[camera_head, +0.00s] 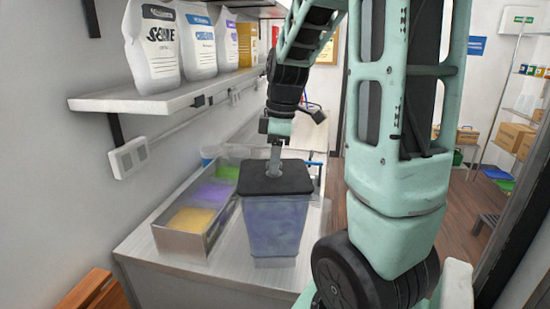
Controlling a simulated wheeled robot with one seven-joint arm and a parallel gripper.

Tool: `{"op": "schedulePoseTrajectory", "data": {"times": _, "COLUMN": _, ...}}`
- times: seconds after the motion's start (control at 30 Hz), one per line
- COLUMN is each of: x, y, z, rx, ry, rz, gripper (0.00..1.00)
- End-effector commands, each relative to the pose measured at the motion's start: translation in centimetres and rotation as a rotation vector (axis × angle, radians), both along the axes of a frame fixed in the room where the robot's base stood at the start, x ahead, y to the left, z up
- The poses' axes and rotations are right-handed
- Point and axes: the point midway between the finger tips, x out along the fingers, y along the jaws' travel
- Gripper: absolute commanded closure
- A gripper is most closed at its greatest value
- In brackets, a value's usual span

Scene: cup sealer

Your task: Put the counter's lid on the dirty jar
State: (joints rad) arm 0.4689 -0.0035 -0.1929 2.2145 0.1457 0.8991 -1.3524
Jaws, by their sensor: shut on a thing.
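A clear, square-sided jar (275,222) with purple-blue smears inside stands upright near the front of the counter (140,241). A dark lid (258,182) lies over the jar's mouth, and it looks level. Whether it is fully seated cannot be told from here. My gripper (274,168) is directly above the lid, pointing down, shut on the lid's middle part. The fingertips are small and partly merge with the lid in this view.
A metal tray (171,244) with yellow, purple and green contents stands just left of the jar. A wall shelf (150,100) with several bags hangs above the counter at left. A wooden thing (95,292) is at bottom left. Open floor lies at right.

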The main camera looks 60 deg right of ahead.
Motion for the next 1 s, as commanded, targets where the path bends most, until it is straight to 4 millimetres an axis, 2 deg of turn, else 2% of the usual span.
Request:
{"op": "schedulePoseTrajectory", "data": {"times": 0.37, "x": 0.00, "y": -0.01, "z": -0.13, "rx": 0.000, "ry": 0.000, "rz": 0.000, "gripper": 1.00}}
{"op": "schedulePoseTrajectory", "data": {"times": 0.4, "x": 0.00, "y": -0.01, "z": -0.13, "rx": 0.000, "ry": 0.000, "rz": 0.000, "gripper": 0.59}}
{"op": "schedulePoseTrajectory", "data": {"times": 0.47, "x": 0.00, "y": -0.01, "z": -0.13, "rx": 0.000, "ry": 0.000, "rz": 0.000, "gripper": 0.42}}
{"op": "schedulePoseTrajectory", "data": {"times": 0.67, "x": 0.00, "y": -0.01, "z": -0.13, "rx": 0.000, "ry": 0.000, "rz": 0.000, "gripper": 0.42}}
{"op": "schedulePoseTrajectory", "data": {"times": 0.73, "x": -0.01, "y": -0.01, "z": -0.15, "rx": 0.000, "ry": 0.000, "rz": 0.000, "gripper": 0.25}}
{"op": "schedulePoseTrajectory", "data": {"times": 0.77, "x": -0.01, "y": -0.01, "z": -0.15, "rx": 0.000, "ry": 0.000, "rz": 0.000, "gripper": 0.20}}
{"op": "schedulePoseTrajectory", "data": {"times": 1.0, "x": -0.01, "y": -0.01, "z": -0.14, "rx": 0.000, "ry": 0.000, "rz": 0.000, "gripper": 0.20}}
